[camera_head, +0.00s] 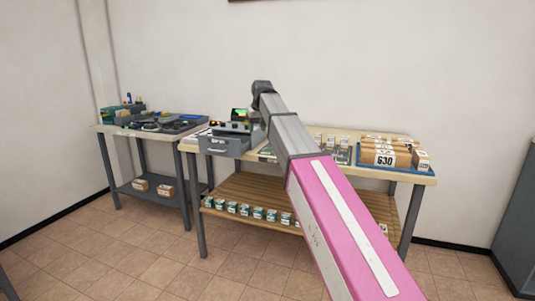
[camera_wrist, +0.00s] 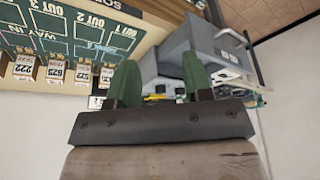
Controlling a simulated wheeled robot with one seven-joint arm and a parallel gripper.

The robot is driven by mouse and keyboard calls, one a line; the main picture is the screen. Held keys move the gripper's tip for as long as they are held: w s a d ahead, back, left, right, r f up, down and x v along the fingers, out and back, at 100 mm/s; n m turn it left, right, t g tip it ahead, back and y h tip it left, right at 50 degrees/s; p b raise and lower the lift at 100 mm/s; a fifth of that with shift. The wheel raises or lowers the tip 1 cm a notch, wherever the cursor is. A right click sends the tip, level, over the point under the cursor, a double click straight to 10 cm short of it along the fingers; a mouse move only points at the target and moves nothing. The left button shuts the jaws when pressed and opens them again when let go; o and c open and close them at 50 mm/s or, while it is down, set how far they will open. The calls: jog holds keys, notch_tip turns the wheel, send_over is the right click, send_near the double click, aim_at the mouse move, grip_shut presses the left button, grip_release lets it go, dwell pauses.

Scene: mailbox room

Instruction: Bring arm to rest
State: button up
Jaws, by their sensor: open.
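My arm (camera_head: 335,220), pink and grey, reaches up and away from the lower right over the wooden table (camera_head: 420,177). Its far end bends at a dark joint, and my gripper is hidden beyond it in the head view. In the wrist view my gripper (camera_wrist: 160,78) shows two green fingers set apart on a dark bar. Nothing is held between them; grey equipment shows in the gap behind.
A grey drawer unit (camera_head: 222,145) stands at the table's left. Brown parcels (camera_head: 385,155) sit in a blue tray at its right. A side table (camera_head: 110,130) holds tools.

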jog(key=s+d+f+m+g, duration=0.1)
jog(key=s+d+f, duration=0.5)
jog(key=f, duration=0.6)
jog(key=s+d+f+m+g+h, duration=0.1)
jog(key=s+d+f, duration=0.55)
jog(key=f, duration=0.55)
jog(key=s+d+f+m, duration=0.1)
jog(key=s+d+f, duration=0.5)
jog(key=f, duration=0.6)
jog(key=s+d+f+m+g, duration=0.1)
jog(key=s+d+f, duration=0.4)
jog(key=s+f, duration=0.4)
jog(key=s, duration=0.3)
jog(key=shift+s+f+g+h, duration=0.2)
jog(key=shift+f+g+h, duration=0.1)
